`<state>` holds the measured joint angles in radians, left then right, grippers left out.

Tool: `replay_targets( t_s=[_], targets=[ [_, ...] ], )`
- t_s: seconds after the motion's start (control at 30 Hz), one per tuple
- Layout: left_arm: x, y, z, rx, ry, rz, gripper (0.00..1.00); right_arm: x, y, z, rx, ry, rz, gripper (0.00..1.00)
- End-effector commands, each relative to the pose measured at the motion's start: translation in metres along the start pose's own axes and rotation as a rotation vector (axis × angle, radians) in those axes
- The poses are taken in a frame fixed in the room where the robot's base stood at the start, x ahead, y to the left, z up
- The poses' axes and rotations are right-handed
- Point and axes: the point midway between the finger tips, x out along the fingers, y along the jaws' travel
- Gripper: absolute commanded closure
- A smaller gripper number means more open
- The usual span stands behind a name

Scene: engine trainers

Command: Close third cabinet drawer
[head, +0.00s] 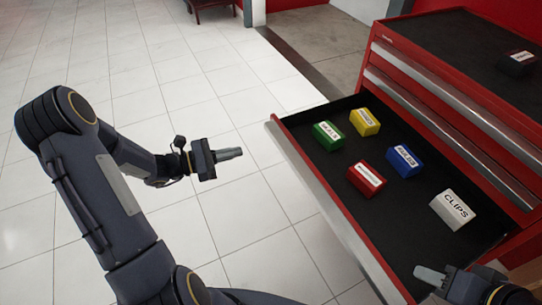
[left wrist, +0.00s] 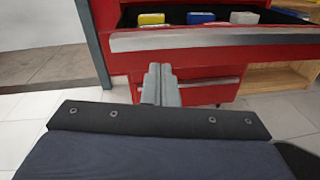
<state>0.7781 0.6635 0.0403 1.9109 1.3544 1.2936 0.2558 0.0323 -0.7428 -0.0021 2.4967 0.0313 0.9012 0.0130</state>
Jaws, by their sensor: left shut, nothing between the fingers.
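The red cabinet (head: 405,65) stands at the right, with its third drawer from the top (head: 300,158) pulled far out. The drawer has a dark liner and a silver front strip, also visible in the left wrist view (left wrist: 210,40). My left gripper (head: 238,153) is shut and empty, left of the drawer front and apart from it. In the left wrist view its fingers (left wrist: 161,85) point towards the cabinet, their tips showing just below the silver strip. My right gripper (head: 430,274) is at the bottom right, over the drawer's near side; its jaw opening is unclear.
Green (head: 327,135), yellow (head: 365,122), blue (head: 404,160), red (head: 366,179) and white "CLIPS" (head: 453,209) boxes sit in the drawer. Two shut drawers are above it. A black box (head: 516,62) is on the cabinet top. The tiled floor (head: 190,90) left of the drawer is clear.

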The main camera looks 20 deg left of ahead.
Motion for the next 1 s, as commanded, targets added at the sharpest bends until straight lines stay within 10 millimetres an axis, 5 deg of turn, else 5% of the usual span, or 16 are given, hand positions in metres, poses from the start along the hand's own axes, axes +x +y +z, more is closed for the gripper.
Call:
replay_targets(
  t_s=[0.03,0.17,0.37,0.8,1.0],
  targets=[
    [-0.003,0.006,-0.025,-0.050,-0.020,0.045,1.00,0.010,0.005,0.005,0.000,0.000,0.000,0.60],
    [-0.007,0.018,-0.044,-0.108,-0.046,0.109,1.00,0.014,0.006,0.007,0.000,0.000,0.000,0.60],
    [0.012,0.021,-0.043,-0.114,-0.052,0.113,1.00,0.013,0.006,0.007,0.000,0.000,0.000,0.60],
    [0.102,0.030,-0.039,-0.112,-0.051,0.111,1.00,0.019,0.009,0.009,0.000,0.000,0.000,0.60],
    [0.124,0.034,-0.038,-0.112,-0.049,0.113,1.00,0.020,0.009,0.010,0.000,0.000,0.000,0.60]
  ],
)
